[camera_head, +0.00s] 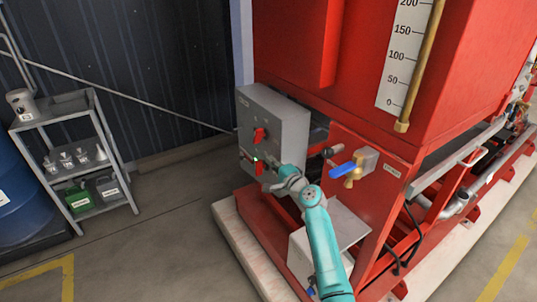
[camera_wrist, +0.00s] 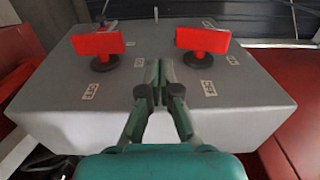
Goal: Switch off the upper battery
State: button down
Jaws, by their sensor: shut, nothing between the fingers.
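The grey battery switch box (camera_head: 283,118) stands at the left end of the red pump frame. In the head view it carries an upper red rotary handle (camera_head: 260,136) and a lower red rotary handle (camera_head: 259,168). My gripper (camera_head: 268,163) is in front of the box, close to the lower handle. In the wrist view my gripper (camera_wrist: 158,66) is shut and empty, pointing between a left red handle (camera_wrist: 98,45) and a right red handle (camera_wrist: 203,41). Both wrist-view handles look turned the same way. I cannot tell whether the fingertips touch the box.
A blue-handled valve (camera_head: 345,169) juts out right of my gripper. The red tank (camera_head: 350,80) overhangs the area, with a gauge scale. A shelf (camera_head: 95,115) with bottles and cans stands at left beside a blue barrel (camera_head: 18,190). The floor between is free.

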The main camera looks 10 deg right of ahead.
jog(key=s+d+f, duration=0.2)
jog(key=s, duration=0.4)
jog(key=shift+f, duration=0.2)
